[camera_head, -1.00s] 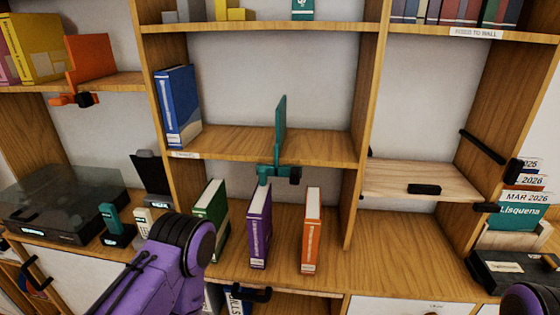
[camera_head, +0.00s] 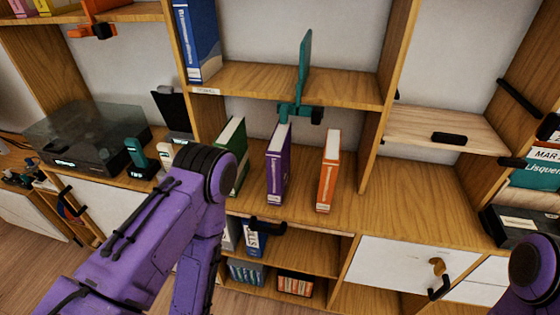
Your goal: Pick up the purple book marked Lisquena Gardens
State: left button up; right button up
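A purple book (camera_head: 278,165) stands upright on the counter-level shelf, between a green book (camera_head: 235,153) on its left and an orange book (camera_head: 328,171) on its right. There are gaps between the books. Its spine faces me, but its lettering is too small to read. My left arm comes in from the lower left, with its purple links in front of the shelf left of the green book. Its gripper is not visible. Only a purple joint of my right arm shows at the right edge; its gripper is not visible.
A teal divider (camera_head: 304,75) with a dark clamp hangs from the shelf above the purple book. A blue book (camera_head: 198,42) stands on that upper shelf. A turntable (camera_head: 84,137) and phones sit at left. The counter right of the orange book is clear.

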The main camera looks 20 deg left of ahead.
aim_at(278, 152)
jog(key=z, duration=2.45)
jog(key=k, duration=1.5)
jog(key=u, duration=1.6)
